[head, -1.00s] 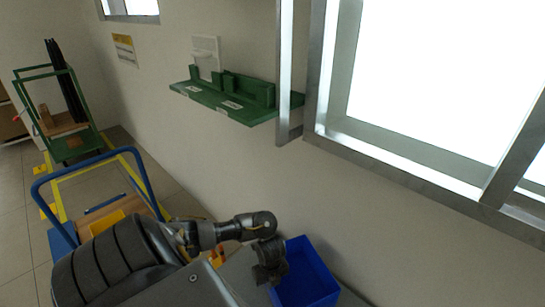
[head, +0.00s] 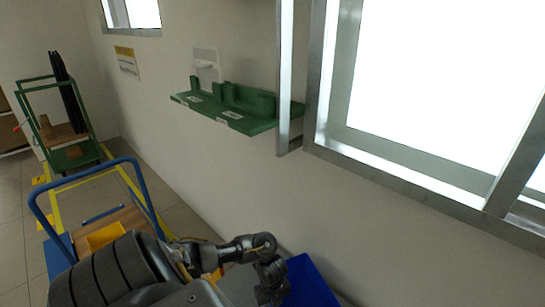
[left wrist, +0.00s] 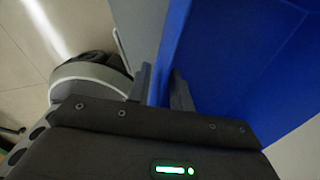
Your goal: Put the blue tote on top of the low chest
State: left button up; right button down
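The blue tote (head: 309,285) is at the bottom of the head view, cut off by the frame's lower edge. It fills much of the left wrist view (left wrist: 235,50). My left gripper (head: 271,290) is at the tote's left side. In the left wrist view its two fingers (left wrist: 163,90) lie on either side of a tote wall, close against it, and look shut on it. A grey surface (head: 238,284) shows beside my left arm; I cannot tell whether it is the low chest. My right gripper is out of view.
A green wall shelf (head: 247,122) and a metal-framed window (head: 365,160) are above the tote. A blue-handled trolley (head: 36,200) with a yellow bin (head: 104,236) stands at left, with a green cart (head: 76,158) behind it. Tiled floor shows at far left.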

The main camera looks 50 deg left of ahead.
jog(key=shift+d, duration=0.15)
